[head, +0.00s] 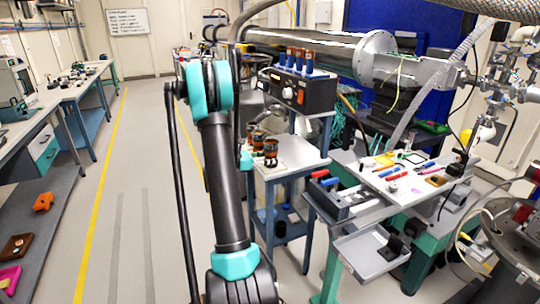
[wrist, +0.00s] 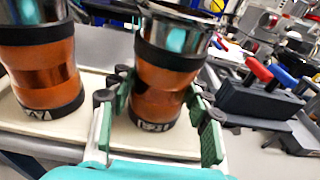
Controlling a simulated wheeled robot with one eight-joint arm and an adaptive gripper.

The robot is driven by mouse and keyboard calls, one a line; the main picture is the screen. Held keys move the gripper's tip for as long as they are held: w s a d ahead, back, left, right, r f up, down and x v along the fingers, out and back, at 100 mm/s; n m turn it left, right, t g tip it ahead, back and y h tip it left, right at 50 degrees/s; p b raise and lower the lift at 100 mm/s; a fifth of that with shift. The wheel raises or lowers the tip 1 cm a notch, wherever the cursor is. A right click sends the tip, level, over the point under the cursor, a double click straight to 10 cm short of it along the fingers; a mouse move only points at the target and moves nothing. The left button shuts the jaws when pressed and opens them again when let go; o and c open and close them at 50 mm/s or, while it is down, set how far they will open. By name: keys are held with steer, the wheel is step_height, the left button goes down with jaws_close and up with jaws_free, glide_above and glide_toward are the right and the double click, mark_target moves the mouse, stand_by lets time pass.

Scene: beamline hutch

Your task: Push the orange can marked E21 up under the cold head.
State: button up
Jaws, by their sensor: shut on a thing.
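An orange can with black bands and a shiny metal top stands upright in the wrist view (wrist: 165,88); its small base label is too blurred to read surely. My gripper (wrist: 162,100) has its green fingers on either side of this can, closed on it. The can's base appears to be on or just above a pale tray (wrist: 85,136). In the head view the can (head: 271,150) is on the small stand, and my gripper (head: 246,160) is mostly hidden behind my arm. I cannot pick out the cold head with certainty.
A similar orange can (wrist: 42,72) stands close on the left in the wrist view. A black control box (head: 300,90) with several orange-and-blue cylinders on top rises behind the stand (head: 305,150).

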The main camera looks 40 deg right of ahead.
mark_target(266, 152)
steer(key=shift+r, duration=0.2)
stand_by(0.4)
steer(key=shift+r, duration=1.3)
steer(key=f+v, duration=0.1)
steer(key=v, duration=0.9)
steer(key=shift+a+f, duration=0.1)
stand_by(0.6)
